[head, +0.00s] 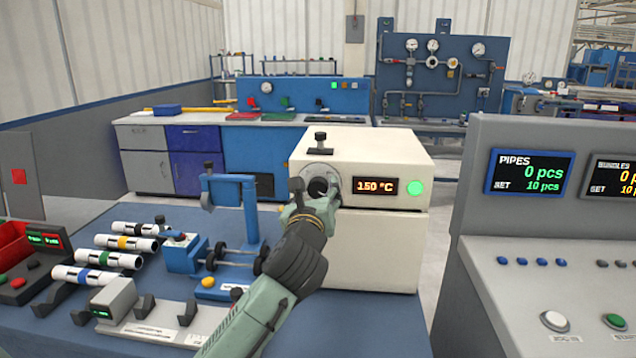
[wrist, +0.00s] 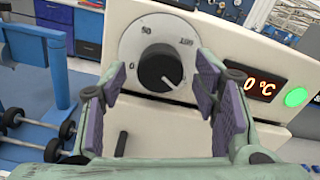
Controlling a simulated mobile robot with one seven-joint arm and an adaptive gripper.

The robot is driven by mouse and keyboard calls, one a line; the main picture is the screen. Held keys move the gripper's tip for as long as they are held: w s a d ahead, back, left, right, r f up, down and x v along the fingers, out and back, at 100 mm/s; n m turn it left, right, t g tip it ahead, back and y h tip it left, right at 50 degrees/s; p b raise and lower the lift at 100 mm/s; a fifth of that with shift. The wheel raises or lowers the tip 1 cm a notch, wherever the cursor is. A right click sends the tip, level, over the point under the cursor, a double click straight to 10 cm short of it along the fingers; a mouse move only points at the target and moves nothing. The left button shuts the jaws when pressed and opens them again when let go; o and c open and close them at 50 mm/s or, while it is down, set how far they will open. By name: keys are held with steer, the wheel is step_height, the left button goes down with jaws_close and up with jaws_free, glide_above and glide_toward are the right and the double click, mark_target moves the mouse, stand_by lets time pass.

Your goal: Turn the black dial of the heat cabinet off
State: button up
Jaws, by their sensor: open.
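The cream heat cabinet (head: 370,240) stands on the blue table with its front towards me. Its display (head: 377,186) reads 150 °C in orange, and a round green light (head: 415,188) glows beside it. The black dial (wrist: 160,70) sits on a pale round scale marked 0, 50 and 100; its white pointer mark points to the lower right. My gripper (wrist: 163,98) is open in front of the dial, with one finger to each side and nothing between the pads. In the head view the dial (head: 318,186) is partly hidden by my gripper (head: 315,196).
A blue stand (head: 248,215) with rollers is left of the cabinet. Several banded white pipes (head: 110,260) lie further left. A grey console (head: 560,240) with counters stands at the right. A black handle (head: 320,142) rises from the cabinet top.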

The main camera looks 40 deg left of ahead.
steer(key=shift+x, duration=0.85)
steer(key=shift+c, duration=0.2)
steer(key=c, duration=1.1)
